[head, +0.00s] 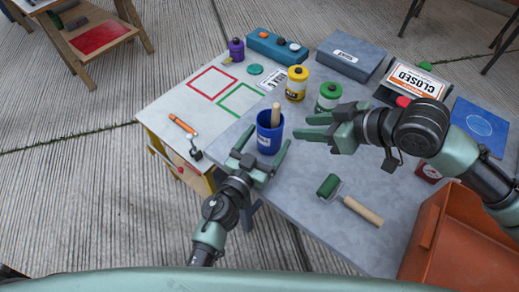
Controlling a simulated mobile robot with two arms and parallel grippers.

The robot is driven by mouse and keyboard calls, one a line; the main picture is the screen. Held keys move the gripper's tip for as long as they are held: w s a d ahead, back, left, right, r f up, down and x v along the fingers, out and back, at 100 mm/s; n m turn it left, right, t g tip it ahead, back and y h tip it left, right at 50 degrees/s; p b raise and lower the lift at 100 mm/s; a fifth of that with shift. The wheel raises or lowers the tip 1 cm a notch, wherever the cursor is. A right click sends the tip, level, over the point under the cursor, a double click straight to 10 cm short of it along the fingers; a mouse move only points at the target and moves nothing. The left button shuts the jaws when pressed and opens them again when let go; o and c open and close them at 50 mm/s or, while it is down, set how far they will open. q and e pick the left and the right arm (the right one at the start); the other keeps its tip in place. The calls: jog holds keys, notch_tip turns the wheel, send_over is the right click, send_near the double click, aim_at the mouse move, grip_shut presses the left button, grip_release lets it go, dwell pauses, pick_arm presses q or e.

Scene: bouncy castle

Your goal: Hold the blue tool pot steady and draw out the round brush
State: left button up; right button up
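The blue tool pot (264,137) stands upright near the left edge of the grey tabletop. A pale wooden handle, seemingly the round brush (276,115), sticks up out of it; its lower end is hidden in the pot. My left gripper (264,146) is open at the near side of the pot, with a finger towards each side of it; I cannot tell whether they touch it. My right gripper (309,126) is open and empty, to the right of the pot, with its fingers pointing left towards it and apart from the handle.
Yellow (296,84) and green (329,97) paint containers stand behind my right gripper. An orange bin (460,245) is at the lower right. An orange-handled tool (182,124) lies at left.

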pick_arm(q)
jog(key=shift+x, duration=0.85)
jog(key=c, duration=1.8)
